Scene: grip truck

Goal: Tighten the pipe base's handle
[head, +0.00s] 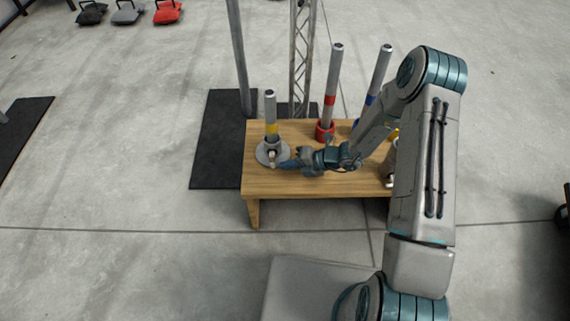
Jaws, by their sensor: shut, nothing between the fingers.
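The pipe base (264,157) is a round grey disc on the left part of the wooden table. A short upright grey pipe (270,105) with a yellow band stands in it. The handle (272,160) is a small pale piece low on the front of the pipe base. My gripper (284,164) is shut and empty, with its blue fingertips just right of the handle at about its height. I cannot tell whether the fingertips touch it. My arm reaches in from the right and hides part of the table.
On the wooden table (300,186), a red-banded pipe (331,90) stands in a red holder and a blue-banded pipe (377,75) stands behind my arm. A metal pole (238,55) and lattice truss (301,60) rise behind the table. Open concrete floor lies left and front.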

